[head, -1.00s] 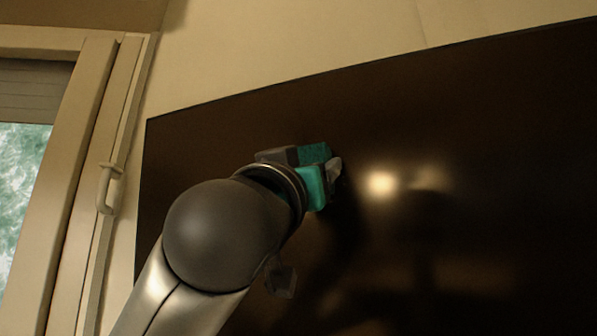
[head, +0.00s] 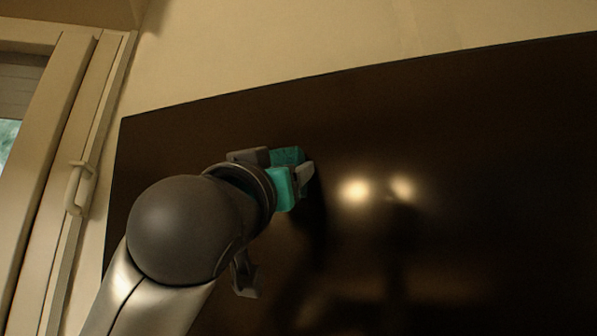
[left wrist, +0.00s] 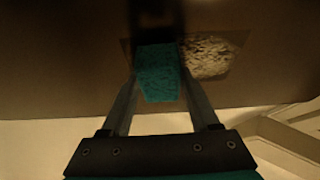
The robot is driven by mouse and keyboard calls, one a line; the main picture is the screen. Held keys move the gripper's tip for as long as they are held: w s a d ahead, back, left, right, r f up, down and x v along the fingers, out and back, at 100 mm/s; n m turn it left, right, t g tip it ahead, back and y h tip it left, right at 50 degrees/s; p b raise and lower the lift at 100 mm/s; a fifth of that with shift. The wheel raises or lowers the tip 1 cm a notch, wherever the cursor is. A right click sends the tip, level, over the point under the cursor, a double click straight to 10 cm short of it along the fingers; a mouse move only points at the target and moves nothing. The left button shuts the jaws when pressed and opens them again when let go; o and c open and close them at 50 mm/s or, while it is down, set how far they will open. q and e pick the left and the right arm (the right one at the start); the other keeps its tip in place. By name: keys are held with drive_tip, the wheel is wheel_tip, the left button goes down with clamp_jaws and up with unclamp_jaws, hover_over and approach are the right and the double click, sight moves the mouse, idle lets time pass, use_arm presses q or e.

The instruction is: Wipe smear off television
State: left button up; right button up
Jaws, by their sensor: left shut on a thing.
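The television (head: 450,150) is a large dark glossy panel on the wall, filling most of the head view. My left gripper (head: 298,178) is in front of its upper left part. In the left wrist view its fingers (left wrist: 158,98) are shut on a teal sponge-like block (left wrist: 158,72), which is at the dark screen; exact contact is hard to tell. A pale, speckled smear (left wrist: 212,55) lies on the screen directly to the right of the block. In the head view I cannot make out the smear. My right gripper is not in view.
A window frame (head: 50,140) with a handle (head: 76,188) stands left of the television. Bare cream wall (head: 270,45) shows above the screen. Bright lamp reflections (head: 357,190) show on the glass. The screen to the right is unobstructed.

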use_arm(q)
drive_tip(key=shift+w+a, duration=1.15)
drive_tip(key=shift+a, duration=3.2)
drive_tip(key=s+d, duration=0.3)
drive_tip(key=d, duration=0.8)
drive_tip(key=shift+d+r, duration=0.15)
drive_tip(key=shift+d, duration=0.15)
drive_tip(key=shift+a, duration=0.15)
drive_tip(key=shift+w+a+b, duration=0.2)
drive_tip(key=shift+w+a, duration=0.05)
drive_tip(key=shift+a, duration=0.7)
drive_tip(key=shift+w+a+b, duration=0.15)
drive_tip(key=shift+w+a, duration=0.1)
drive_tip(key=shift+a, duration=0.7)
drive_tip(key=w+a, duration=0.2)
drive_tip(key=a, duration=0.5)
drive_tip(key=shift+a, duration=0.3)
